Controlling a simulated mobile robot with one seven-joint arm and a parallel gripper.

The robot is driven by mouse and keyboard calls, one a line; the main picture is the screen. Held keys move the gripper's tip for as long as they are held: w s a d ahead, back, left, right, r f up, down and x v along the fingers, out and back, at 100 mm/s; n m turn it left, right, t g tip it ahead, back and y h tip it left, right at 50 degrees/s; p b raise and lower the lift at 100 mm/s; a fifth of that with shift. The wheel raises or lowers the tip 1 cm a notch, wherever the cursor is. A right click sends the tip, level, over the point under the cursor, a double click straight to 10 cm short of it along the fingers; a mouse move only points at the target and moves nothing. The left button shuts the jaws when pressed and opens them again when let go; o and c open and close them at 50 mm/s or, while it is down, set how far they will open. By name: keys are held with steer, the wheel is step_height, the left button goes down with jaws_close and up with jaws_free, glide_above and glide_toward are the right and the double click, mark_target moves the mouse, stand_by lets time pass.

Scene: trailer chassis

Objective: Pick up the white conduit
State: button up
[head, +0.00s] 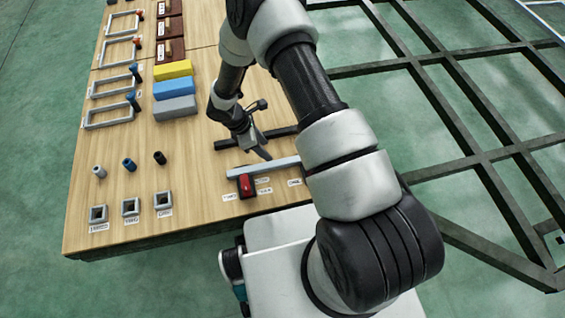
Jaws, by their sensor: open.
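The white conduit (250,171) is a pale, straight bar lying near the right edge of the wooden table in the head view. Its right end is hidden behind my arm. My gripper (262,152) points down just behind the conduit, close above the table, with its jaws open. I cannot tell whether a finger touches the conduit. A dark bar (226,145) lies behind the conduit, partly covered by my gripper.
Yellow (173,69), blue (174,88) and grey (176,107) blocks stand farther back. Short square tubes (131,207) line the front left. The dark chassis frame (480,158) fills the right.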

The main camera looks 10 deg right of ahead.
mark_target(280, 162)
steer(key=b+x, duration=0.1)
steer(key=x, duration=0.5)
steer(key=b+x, duration=0.1)
steer(key=x, duration=0.5)
steer(key=shift+w+d, duration=0.15)
steer(key=shift+d, duration=0.1)
steer(key=shift+r, duration=0.1)
jaws_close()
